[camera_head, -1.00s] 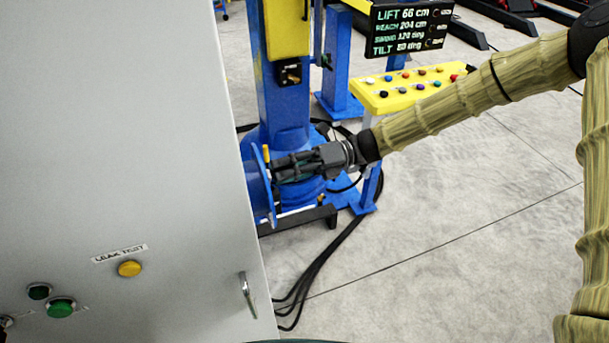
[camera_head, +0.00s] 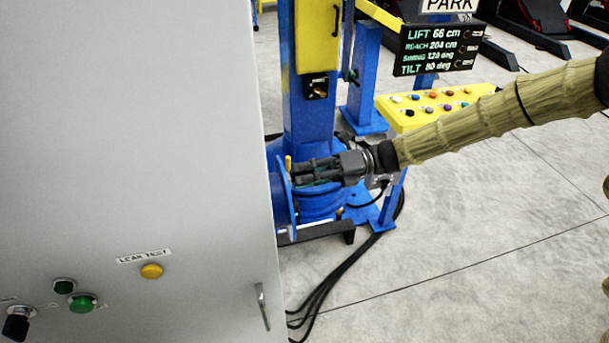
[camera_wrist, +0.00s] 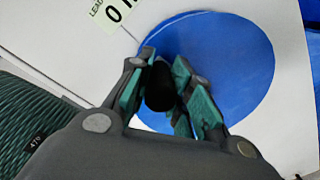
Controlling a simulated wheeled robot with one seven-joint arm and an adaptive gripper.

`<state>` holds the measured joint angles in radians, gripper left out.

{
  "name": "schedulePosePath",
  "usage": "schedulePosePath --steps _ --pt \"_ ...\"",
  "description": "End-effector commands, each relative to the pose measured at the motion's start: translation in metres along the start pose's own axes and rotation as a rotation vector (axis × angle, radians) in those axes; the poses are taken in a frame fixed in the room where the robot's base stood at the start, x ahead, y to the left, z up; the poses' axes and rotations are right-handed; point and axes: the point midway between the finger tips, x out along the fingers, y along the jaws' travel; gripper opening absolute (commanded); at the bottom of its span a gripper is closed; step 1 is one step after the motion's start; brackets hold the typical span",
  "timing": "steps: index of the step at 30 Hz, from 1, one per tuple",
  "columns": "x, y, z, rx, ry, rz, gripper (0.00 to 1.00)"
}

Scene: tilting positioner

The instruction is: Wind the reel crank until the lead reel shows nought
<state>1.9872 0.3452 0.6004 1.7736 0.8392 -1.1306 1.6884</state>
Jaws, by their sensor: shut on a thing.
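The lead reel is a blue disc (camera_head: 283,205) low beside the blue column, its left part hidden by the grey cabinet. In the wrist view the blue disc (camera_wrist: 235,62) fills the middle, against a white surface. My gripper (camera_head: 299,175) reaches in from the right to the disc. In the wrist view my gripper (camera_wrist: 160,88) is shut on a black crank knob (camera_wrist: 160,90) in front of the disc. A pale label (camera_wrist: 117,10) at the top reads "LEAD" and "0", followed by a character cut off by the frame edge.
A large grey cabinet (camera_head: 130,120) fills the left. A yellow button panel (camera_head: 435,105) stands behind my arm under a dark readout board (camera_head: 440,47) showing tilt 80 deg. Black cables (camera_head: 335,280) lie on the floor. Open floor is at right.

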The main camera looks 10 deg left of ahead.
Motion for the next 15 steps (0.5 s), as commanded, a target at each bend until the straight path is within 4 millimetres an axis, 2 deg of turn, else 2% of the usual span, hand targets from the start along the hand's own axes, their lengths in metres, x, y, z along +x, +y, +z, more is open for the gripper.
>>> schedulePosePath --steps 2,3,6,15 --pt "-0.0012 0.0011 0.0032 -0.006 -0.003 -0.003 0.00" --pt "-0.0012 0.0010 0.0032 -0.006 -0.002 -0.003 0.28" --pt "-0.0009 0.0008 0.0023 -0.004 -0.002 -0.002 0.45" --pt "-0.0007 0.0002 0.0005 -0.001 -0.001 -0.001 0.45"
